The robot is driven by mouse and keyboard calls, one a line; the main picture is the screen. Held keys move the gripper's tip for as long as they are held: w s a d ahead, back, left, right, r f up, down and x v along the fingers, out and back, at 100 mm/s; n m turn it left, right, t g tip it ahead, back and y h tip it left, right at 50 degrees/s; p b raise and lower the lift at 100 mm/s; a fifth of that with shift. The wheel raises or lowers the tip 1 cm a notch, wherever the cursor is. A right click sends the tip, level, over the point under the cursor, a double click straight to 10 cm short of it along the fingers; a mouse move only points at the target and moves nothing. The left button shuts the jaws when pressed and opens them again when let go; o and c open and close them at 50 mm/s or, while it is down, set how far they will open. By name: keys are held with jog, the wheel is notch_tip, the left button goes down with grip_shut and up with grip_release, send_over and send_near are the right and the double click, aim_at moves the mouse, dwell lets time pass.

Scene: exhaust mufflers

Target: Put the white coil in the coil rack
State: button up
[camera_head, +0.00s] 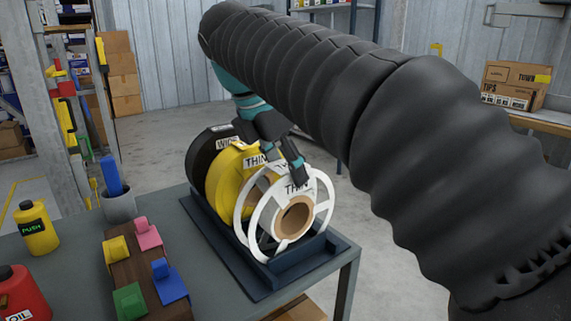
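The white coil (329,207) has a brown core and a label reading "THIN". It stands upright at the near end of the dark blue coil rack (285,266), its lower edge within the rack's outline. Whether it rests fully on the rack is hard to tell. My gripper (292,168) is at the top of the white coil, with one finger in front of its near face, partly over the label. The other finger is largely hidden, so its hold on the rim is unclear.
A yellow coil (220,180) and a black coil (199,158) stand behind the white one in the rack. The grey table (215,300) also holds a wooden block with coloured clips (148,285), a grey cup (119,208), a yellow bottle (37,230) and a red bottle (22,297).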

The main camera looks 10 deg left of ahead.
jog(key=shift+o, duration=0.6)
jog(key=shift+r, duration=0.25)
jog(key=p+v, duration=0.2)
jog(key=v, duration=0.3)
jog(key=shift+r, duration=0.1)
jog(key=shift+v, duration=1.1)
